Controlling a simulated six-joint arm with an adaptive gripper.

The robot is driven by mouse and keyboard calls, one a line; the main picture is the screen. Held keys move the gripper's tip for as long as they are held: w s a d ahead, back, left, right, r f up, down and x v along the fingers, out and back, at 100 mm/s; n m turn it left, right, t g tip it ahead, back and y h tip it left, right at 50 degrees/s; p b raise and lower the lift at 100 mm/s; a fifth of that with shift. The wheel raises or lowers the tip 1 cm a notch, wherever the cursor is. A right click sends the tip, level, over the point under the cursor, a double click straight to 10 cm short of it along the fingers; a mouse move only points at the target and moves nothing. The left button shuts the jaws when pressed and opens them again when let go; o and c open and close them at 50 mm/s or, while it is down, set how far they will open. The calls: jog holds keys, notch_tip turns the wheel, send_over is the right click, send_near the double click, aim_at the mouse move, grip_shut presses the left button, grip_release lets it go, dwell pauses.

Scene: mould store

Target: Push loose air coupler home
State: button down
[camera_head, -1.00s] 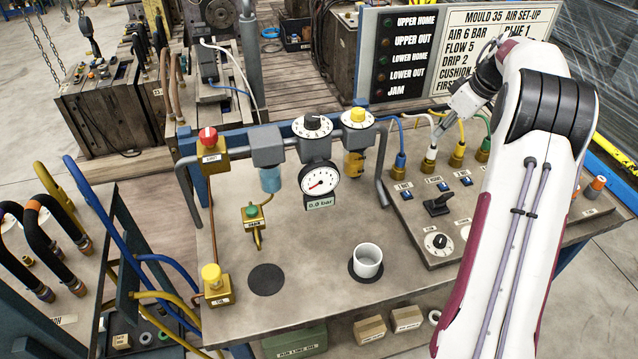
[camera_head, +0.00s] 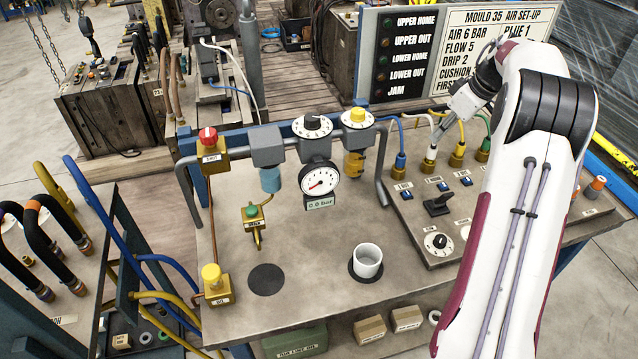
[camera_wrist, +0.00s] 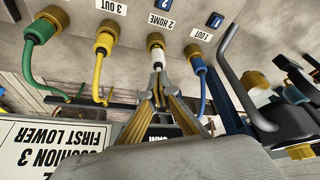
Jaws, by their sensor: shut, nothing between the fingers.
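Several air couplers with brass collars stand in a row on the panel at the right of the bench. They carry a blue hose (camera_head: 400,160), a white hose, a yellow hose (camera_head: 457,155) and a green hose (camera_head: 483,150). The white-hose coupler (camera_wrist: 155,42) is by the "2 HOME" label in the wrist view; it also shows in the head view (camera_head: 428,163). My gripper (camera_wrist: 158,80) is shut and empty, its fingertips close at the hose end of this coupler. I cannot tell whether they touch. Which coupler sits loose is not clear.
The blue coupler (camera_wrist: 193,50) and yellow coupler (camera_wrist: 106,33) stand close on either side of my fingers. A black lever (camera_head: 437,205) and a dial (camera_head: 438,243) are nearer on the panel. A white cup (camera_head: 367,260) and a gauge (camera_head: 320,182) stand left, with bare bench around the cup.

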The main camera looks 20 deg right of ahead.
jog(key=shift+f, duration=0.95)
dwell(0.6)
jog(key=shift+r, duration=0.15)
jog(key=shift+r, duration=3.4)
